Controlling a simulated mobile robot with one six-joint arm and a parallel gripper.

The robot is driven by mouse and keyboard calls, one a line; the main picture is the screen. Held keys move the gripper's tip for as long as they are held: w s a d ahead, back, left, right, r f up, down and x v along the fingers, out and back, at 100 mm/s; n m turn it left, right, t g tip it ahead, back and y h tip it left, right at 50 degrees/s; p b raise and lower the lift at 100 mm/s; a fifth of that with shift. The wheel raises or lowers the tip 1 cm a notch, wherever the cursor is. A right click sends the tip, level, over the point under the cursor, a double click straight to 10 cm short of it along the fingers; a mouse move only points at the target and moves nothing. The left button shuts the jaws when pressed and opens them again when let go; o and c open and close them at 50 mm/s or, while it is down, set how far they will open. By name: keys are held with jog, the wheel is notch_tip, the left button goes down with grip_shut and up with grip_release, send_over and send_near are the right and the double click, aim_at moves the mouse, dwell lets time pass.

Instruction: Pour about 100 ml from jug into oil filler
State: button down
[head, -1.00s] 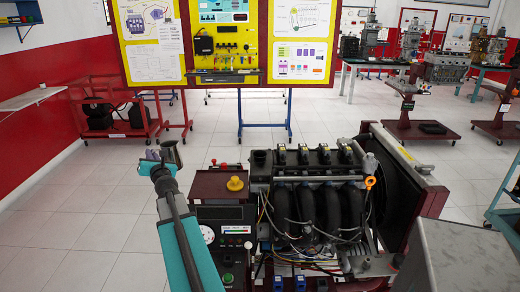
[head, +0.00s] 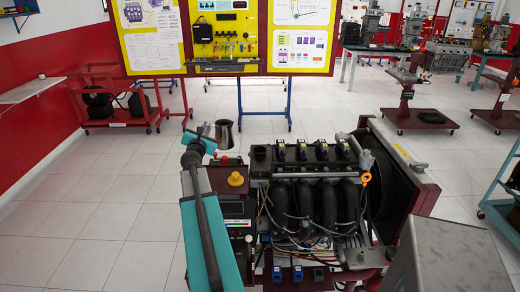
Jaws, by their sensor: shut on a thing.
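A small metallic jug (head: 224,133) is held in the air at the left of the engine, looking roughly upright. My gripper (head: 209,137) is shut on its near left side; the fingers are small and partly hidden behind my arm. A dark upright neck with a round top (head: 259,152), which looks like the oil filler, stands at the engine's back left corner. The jug is to the left of this neck, apart from it. A yellow cap (head: 236,179) sits on the maroon panel top in front of the jug. The jug's contents cannot be seen.
The engine (head: 315,195) has black intake pipes and loose wires. A radiator in a maroon frame (head: 427,200) stands at its right, and a grey box (head: 450,265) is at front right. A yellow display board (head: 235,50) stands behind.

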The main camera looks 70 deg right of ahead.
aim_at(231, 127)
jog(key=shift+m+g+h, duration=0.3)
jog(key=shift+m+g, duration=0.3)
jog(key=shift+g, duration=0.3)
jog(key=s+f+b, duration=0.1)
jog(key=f, duration=0.1)
jog(key=s+d+f+b, duration=0.1)
jog(key=f, duration=0.1)
jog(key=s+d+f+b, duration=0.1)
jog(key=f, duration=0.1)
jog(key=shift+f, duration=0.1)
